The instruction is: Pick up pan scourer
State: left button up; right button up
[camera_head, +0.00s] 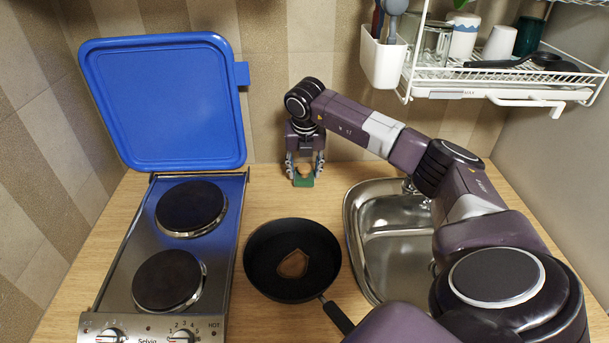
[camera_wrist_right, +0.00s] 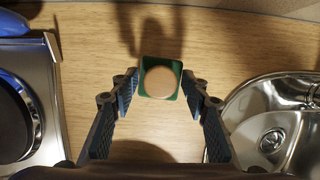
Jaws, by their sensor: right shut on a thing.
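The pan scourer (camera_head: 303,181) is a small green block with a round tan knob on top. It is near the back wall, between the hob and the sink. My right gripper (camera_head: 304,171) points down with its fingers shut on the scourer's two sides. In the right wrist view the scourer (camera_wrist_right: 160,78) sits between the fingertips (camera_wrist_right: 161,84), knob towards the camera. I cannot tell whether its underside touches the worktop. My left gripper is not in view.
The hob (camera_head: 143,250) with its blue lid (camera_head: 165,105) raised is on the left. A black pan (camera_head: 262,290) holding a flat brown piece (camera_head: 293,264) lies in front. The sink (camera_head: 400,240) is right; a dish rack (camera_head: 500,75) hangs above. Bare worktop (camera_head: 262,190) lies around the scourer.

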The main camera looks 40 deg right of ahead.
aim_at(304, 167)
notch_tip(304, 167, up, 18)
jog(key=shift+r+b, duration=0.1)
jog(key=shift+b, duration=1)
